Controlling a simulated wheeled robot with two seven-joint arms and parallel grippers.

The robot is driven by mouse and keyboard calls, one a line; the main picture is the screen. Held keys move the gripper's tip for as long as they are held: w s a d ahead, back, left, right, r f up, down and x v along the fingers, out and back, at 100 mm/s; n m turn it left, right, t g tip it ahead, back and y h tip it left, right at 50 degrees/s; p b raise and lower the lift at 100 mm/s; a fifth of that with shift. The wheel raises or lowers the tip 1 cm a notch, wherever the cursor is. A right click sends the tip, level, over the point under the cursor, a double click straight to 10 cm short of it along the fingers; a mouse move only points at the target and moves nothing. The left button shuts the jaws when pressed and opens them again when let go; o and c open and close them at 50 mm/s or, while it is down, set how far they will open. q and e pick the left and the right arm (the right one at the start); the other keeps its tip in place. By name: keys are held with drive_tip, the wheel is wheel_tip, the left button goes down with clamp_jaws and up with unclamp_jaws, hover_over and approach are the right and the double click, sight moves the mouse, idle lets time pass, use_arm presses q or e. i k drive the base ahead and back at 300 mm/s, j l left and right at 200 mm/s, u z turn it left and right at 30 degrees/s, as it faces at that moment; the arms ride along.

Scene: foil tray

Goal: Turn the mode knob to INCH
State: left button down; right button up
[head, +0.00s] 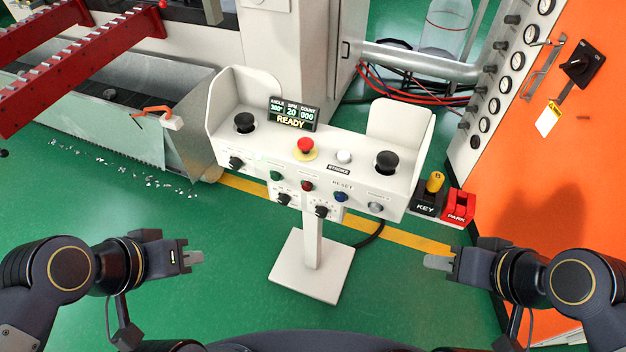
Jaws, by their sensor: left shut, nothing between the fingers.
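A white pedestal control console (297,158) stands in the middle of the head view. Its front face carries several black knobs: one at the left end (236,162), one low near the middle (284,198) and one to the right of that (321,210). The small labels beside them are too blurred to read, so I cannot tell which is the mode knob or where it points. My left gripper (194,258) is shut and empty, left of and below the console. My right gripper (437,262) is below the console's right end, apart from it; its jaw gap does not show clearly.
The console top has a READY display (295,113), a red mushroom button (305,147) and two black palm buttons (244,122) (387,161). A key and red PARK holder (457,205) sits at its right. An orange cabinet (575,150) stands far right. Green floor in front is clear.

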sight(236, 163)
drive_tip(key=i+j, duration=0.1)
drive_tip(key=j, duration=0.25)
drive_tip(key=i+j, duration=0.1)
drive_tip(key=j, duration=0.2)
drive_tip(key=i+j, duration=0.1)
drive_tip(key=j, duration=0.25)
drive_tip(key=i+j, duration=0.1)
drive_tip(key=j, duration=0.2)
drive_tip(key=i+z, duration=0.05)
